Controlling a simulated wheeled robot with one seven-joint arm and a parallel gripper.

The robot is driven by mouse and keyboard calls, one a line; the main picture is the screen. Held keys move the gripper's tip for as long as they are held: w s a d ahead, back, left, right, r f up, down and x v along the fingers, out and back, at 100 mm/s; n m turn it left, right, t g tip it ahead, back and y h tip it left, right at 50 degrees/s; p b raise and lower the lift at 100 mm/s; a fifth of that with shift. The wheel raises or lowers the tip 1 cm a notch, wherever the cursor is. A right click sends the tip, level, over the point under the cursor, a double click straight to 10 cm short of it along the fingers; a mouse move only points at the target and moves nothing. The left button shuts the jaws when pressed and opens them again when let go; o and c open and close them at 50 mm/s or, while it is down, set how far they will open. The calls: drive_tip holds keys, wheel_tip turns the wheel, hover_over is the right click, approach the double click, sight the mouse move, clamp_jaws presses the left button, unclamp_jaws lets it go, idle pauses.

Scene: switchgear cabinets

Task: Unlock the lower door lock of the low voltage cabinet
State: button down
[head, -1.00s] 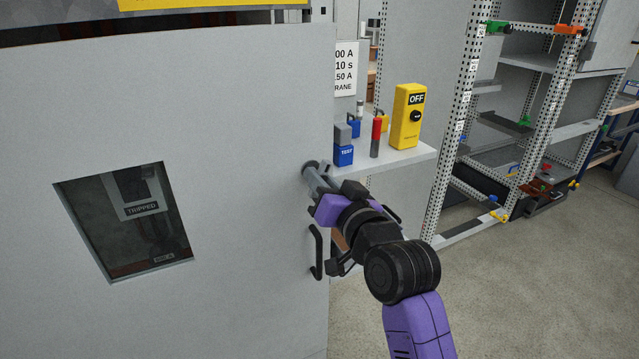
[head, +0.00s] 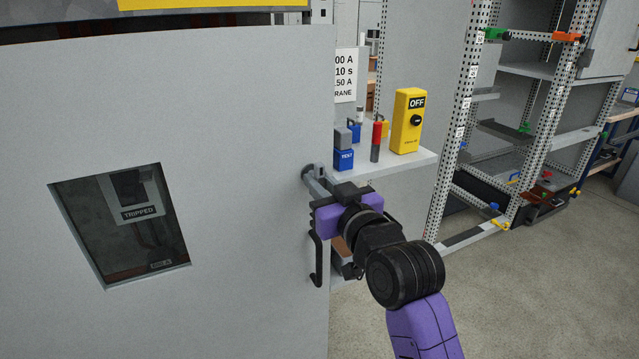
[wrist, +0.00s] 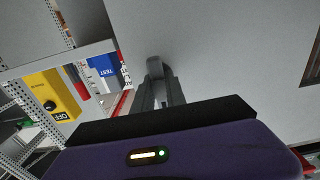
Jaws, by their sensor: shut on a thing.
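The grey cabinet door (head: 200,100) fills the left of the head view. Its round grey lock (head: 307,171) sits near the door's right edge, above a black handle (head: 317,258). My gripper (head: 317,184) reaches the lock from the right. In the wrist view, the fingers of my gripper (wrist: 160,88) are shut on a grey part of the lock (wrist: 155,66) against the door face. The fingers hide much of the lock, so its exact turn cannot be told.
A shelf (head: 410,160) just right of the door holds a blue TEST block (head: 344,158), a red and grey cylinder (head: 376,142) and a yellow OFF box (head: 408,120). A perforated rack (head: 465,120) stands farther right. The floor (head: 500,300) at lower right is clear.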

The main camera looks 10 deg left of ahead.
drive_tip(key=c, duration=1.4)
unclamp_jaws()
drive_tip(key=shift+o, duration=0.2)
drive_tip(key=v, duration=0.7)
drive_tip(key=shift+s+d, duration=0.25)
drive_tip(key=shift+s, duration=0.05)
